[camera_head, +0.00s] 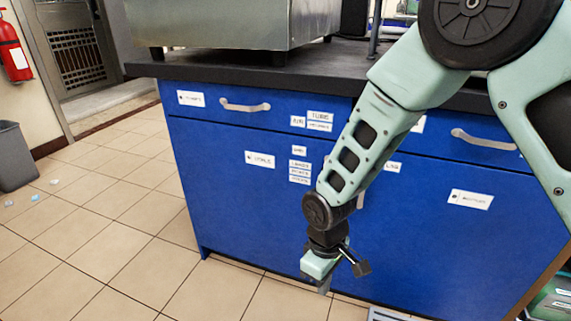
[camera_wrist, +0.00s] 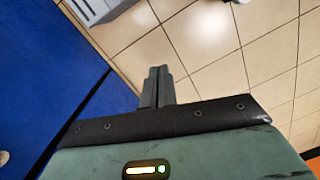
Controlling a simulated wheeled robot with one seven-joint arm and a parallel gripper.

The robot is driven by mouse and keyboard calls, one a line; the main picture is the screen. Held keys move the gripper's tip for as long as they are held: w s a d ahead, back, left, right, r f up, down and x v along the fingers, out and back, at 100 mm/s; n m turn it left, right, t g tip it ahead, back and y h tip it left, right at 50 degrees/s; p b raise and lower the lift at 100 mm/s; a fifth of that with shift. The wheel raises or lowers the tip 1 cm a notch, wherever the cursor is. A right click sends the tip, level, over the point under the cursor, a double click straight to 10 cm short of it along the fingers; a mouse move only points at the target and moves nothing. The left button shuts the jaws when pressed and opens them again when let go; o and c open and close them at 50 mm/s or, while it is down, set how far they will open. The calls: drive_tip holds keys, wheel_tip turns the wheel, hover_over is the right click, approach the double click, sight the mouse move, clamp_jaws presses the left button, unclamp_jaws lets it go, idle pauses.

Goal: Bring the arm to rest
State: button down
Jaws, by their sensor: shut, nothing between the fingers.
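My arm reaches in from the upper right of the head view and hangs down in front of a blue cabinet (camera_head: 240,205). My gripper (camera_head: 325,288) is at its lower end, low in front of the cabinet and above the tiled floor. In the wrist view the two dark fingers of my gripper (camera_wrist: 157,85) lie side by side, closed together. Nothing is held between them. The blue cabinet front also fills the left side of the wrist view (camera_wrist: 45,85).
A dark countertop (camera_head: 210,66) on the cabinet carries a metal appliance (camera_head: 230,22). Drawer handles (camera_head: 245,106) stick out. A grey bin (camera_head: 14,155) and small litter (camera_head: 36,197) are at the left, a fire extinguisher (camera_head: 13,50) on the wall. The tiled floor (camera_head: 110,235) is mostly clear.

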drive_tip(key=s+d+r+m+t+y, duration=0.1)
drive_tip(key=s+d+r, duration=0.2)
drive_tip(key=s+r, duration=0.65)
drive_tip(key=s+d+r+m, duration=0.2)
drive_tip(key=s+d+r, duration=0.1)
drive_tip(key=s+r, duration=0.65)
wheel_tip(320, 180, up, 36)
drive_tip(key=w+p, duration=0.1)
drive_tip(key=p, duration=3.3)
drive_tip(key=shift+w+f+p, duration=0.15)
drive_tip(key=shift+w+p, duration=0.2)
drive_tip(key=shift+w, duration=0.05)
